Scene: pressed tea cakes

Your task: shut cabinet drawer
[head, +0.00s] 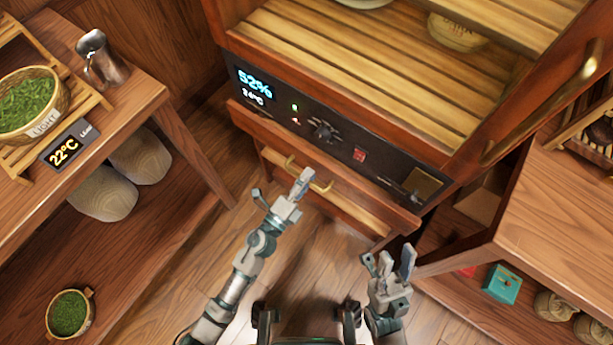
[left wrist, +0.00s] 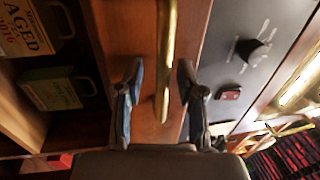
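The cabinet drawer (head: 325,166) is a reddish wooden front just below the cabinet's black control panel. My left gripper (head: 303,182) is at the handle. In the left wrist view its two fingers (left wrist: 160,82) are apart, one on each side of the handle; contact is not clear. My right gripper (head: 388,262) is open and empty, below the drawer's right end.
The control panel (head: 340,135) has knobs and a lit display. A glass-like door with a brass handle (head: 585,75) stands open at right. A left table (head: 130,110) and a right table (head: 560,220) flank the cabinet. Boxes (left wrist: 55,90) sit in an opening beside the drawer front.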

